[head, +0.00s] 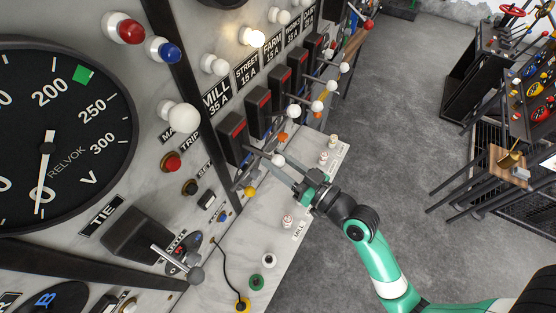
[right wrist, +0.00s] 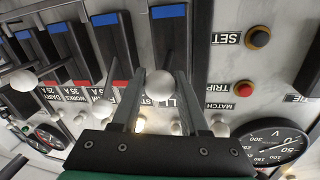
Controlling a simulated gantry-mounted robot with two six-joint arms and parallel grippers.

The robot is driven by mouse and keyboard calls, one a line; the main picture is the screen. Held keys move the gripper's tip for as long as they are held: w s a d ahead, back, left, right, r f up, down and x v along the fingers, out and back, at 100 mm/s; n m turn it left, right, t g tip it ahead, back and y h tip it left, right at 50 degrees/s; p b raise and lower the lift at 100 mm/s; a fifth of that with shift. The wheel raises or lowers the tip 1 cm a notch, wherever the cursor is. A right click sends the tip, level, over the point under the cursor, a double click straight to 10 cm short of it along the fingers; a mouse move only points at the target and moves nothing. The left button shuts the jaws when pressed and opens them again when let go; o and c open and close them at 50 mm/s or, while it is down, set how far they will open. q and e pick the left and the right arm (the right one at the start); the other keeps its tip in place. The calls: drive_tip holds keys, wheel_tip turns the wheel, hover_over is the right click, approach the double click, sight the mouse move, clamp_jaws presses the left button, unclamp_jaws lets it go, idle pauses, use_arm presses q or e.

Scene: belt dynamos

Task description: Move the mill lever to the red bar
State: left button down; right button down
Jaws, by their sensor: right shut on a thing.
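The mill lever (head: 278,160) has a white ball knob and sticks out from the black MILL switch housing on the marble panel. Its ball also shows in the right wrist view (right wrist: 159,84), between my fingers. The red bar (head: 238,129) is on the upper part of this housing, above the lever, in the head view. My right gripper (head: 284,167) is shut on the mill lever at its knob end. In the right wrist view, upside down, the housing has a blue bar (right wrist: 168,12) at its other end. My left gripper is not in view.
A row of similar levers with white balls, such as the neighbouring lever (head: 295,111), stands close by. A yellow knob (head: 249,191) is below the mill lever, and a large voltmeter (head: 55,130) is at left. Open grey floor (head: 400,120) lies to the right.

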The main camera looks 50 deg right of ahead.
sight(270, 157)
drive_tip(key=r+p, duration=0.2)
drive_tip(key=r, duration=0.1)
drive_tip(key=r+p, duration=0.1)
drive_tip(key=shift+w+r, duration=0.15)
drive_tip(key=shift+w, duration=0.2)
drive_tip(key=shift+w+a+r+p, duration=0.2)
drive_tip(key=shift+w+r+p, duration=0.45)
drive_tip(key=shift+r+p, duration=0.35)
drive_tip(key=shift+c, duration=2.2)
unclamp_jaws()
drive_tip(key=shift+w+f, duration=0.1)
drive_tip(key=s+b, duration=0.1)
drive_tip(key=s, duration=1)
drive_tip(key=shift+s+a, duration=0.2)
drive_tip(key=shift+s, duration=0.15)
